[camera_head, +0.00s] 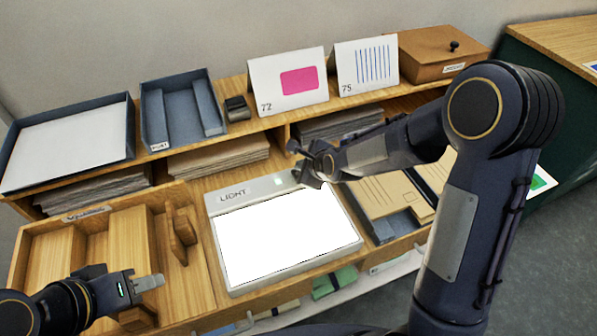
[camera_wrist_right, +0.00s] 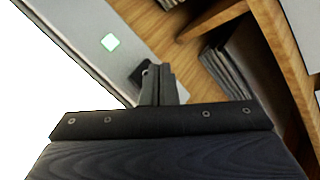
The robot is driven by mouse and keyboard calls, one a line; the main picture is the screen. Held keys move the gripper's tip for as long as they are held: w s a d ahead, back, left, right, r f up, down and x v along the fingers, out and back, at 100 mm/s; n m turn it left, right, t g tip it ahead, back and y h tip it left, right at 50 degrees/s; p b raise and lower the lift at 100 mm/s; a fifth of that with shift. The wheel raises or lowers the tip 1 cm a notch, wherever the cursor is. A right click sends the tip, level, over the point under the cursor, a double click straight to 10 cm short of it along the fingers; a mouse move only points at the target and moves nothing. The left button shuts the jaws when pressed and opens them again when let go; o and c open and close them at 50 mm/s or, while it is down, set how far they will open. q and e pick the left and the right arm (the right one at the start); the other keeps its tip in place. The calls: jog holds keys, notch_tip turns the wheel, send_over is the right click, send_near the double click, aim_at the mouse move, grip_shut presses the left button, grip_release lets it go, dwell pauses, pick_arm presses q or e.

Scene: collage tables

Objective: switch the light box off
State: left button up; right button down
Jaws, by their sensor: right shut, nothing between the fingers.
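The light box (camera_head: 222,222) lies flat on the table, its panel bright white. My right gripper (camera_head: 298,160) is shut and empty at the strip's right end. In the right wrist view its fingers (camera_wrist_right: 160,84) overlap a small dark part (camera_wrist_right: 140,72) on the strip, probably the switch; I cannot tell whether they touch it. My left gripper (camera_head: 150,283) is over the wooden tray at the lower left; its finger gap is not clear.
A wooden compartment tray (camera_head: 205,268) stands left of the light box. Brown envelopes (camera_head: 385,197) lie right of it. Behind, a shelf carries blue trays (camera_head: 180,110), two cards numbered 72 (camera_head: 262,88) and 75 (camera_head: 345,75), and a wooden box (camera_head: 425,58).

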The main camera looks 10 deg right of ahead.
jog(key=shift+f+b, duration=0.35)
jog(key=shift+f+b, duration=0.3)
dwell(0.4)
jog(key=shift+r, duration=0.1)
jog(key=shift+r+p, duration=0.45)
jog(key=shift+r, duration=0.2)
jog(key=shift+r, duration=0.1)
notch_tip(320, 180, up, 6)
jog(key=p, duration=0.4)
jog(key=shift+p, duration=0.35)
